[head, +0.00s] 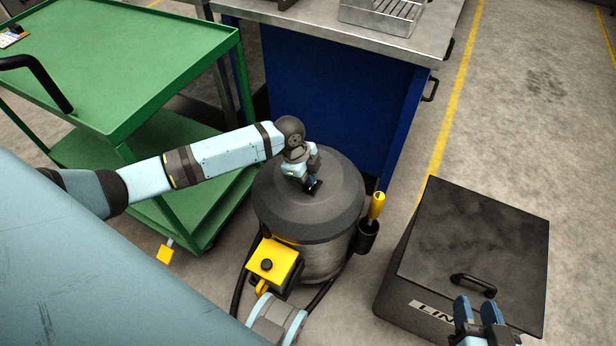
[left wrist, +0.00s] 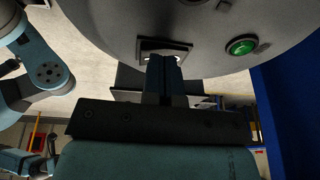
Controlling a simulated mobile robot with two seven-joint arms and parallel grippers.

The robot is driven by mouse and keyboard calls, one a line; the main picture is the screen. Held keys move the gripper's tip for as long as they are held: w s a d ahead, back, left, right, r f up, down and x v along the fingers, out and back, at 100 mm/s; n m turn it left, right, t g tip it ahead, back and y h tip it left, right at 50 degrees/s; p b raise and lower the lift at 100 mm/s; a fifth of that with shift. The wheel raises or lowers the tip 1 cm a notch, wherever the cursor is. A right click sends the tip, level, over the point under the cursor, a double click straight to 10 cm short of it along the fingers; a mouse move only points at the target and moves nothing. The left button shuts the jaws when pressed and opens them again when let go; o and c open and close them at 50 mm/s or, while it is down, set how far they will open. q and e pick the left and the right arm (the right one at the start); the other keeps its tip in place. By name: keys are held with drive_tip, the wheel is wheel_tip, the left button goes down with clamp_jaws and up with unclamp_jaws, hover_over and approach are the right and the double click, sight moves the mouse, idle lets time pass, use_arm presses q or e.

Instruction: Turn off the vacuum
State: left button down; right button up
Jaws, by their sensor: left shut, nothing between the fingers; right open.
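The vacuum (head: 335,205) is a drum with a dark grey domed lid and a ribbed metallic body, standing on the floor in front of the blue bench. My left gripper (head: 313,187) is over its lid, fingers shut with nothing between them. In the left wrist view, the shut fingertips (left wrist: 163,58) are at a dark switch plate (left wrist: 184,46) on the lid and partly hide it; I cannot tell whether they touch it. A round green light or button (left wrist: 242,46) is to the right of the plate. My right gripper (head: 477,310) is open and empty, low at the right.
A yellow box with a black knob (head: 272,262) and a dark hose are at the vacuum's front. A yellow-handled tool (head: 377,205) stands beside it. The green cart (head: 120,65) is left, the blue bench (head: 330,100) behind, a black lidded bin (head: 470,235) right.

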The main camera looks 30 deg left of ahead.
use_arm(q)
drive_tip(key=p+v, duration=0.1)
drive_tip(key=v, duration=0.4)
drive_tip(key=shift+r, duration=0.25)
drive_tip(key=p+v, duration=0.2)
drive_tip(key=v, duration=0.6)
use_arm(e)
drive_tip(key=shift+s+d+f+g+h, duration=0.35)
drive_tip(key=shift+d+f+g, duration=0.05)
drive_tip(key=shift+d+f, duration=0.1)
drive_tip(key=shift+s+d+f+g+h, duration=0.3)
drive_tip(key=shift+d+f+g+h, duration=0.1)
drive_tip(key=shift+f, duration=0.1)
use_arm(q)
drive_tip(key=shift+r, duration=0.1)
